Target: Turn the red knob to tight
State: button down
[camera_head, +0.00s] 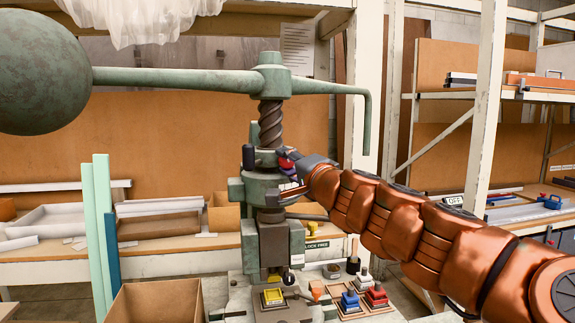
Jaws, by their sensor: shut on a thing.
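The red knob (287,162) is on the right side of the green fly press (260,188), below the screw collar. Only a small part of it shows between the press and my gripper. My gripper (290,171) reaches in from the right at the end of my orange arm and is shut on the knob. The fingertips are small and partly hidden against the press. The knob's marking and how far it is turned cannot be made out.
The press's long arm with a large ball (42,72) spans above. An open cardboard box (155,301) stands at the front left. Blue and red blocks (376,292) sit right of the press base. White posts (484,110) and shelves stand to the right.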

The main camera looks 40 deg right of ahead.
jog(key=m, duration=0.5)
jog(key=shift+r+h, duration=0.1)
jog(key=shift+h, duration=0.3)
jog(key=shift+m, duration=0.3)
jog(key=c, duration=0.8)
grip_release()
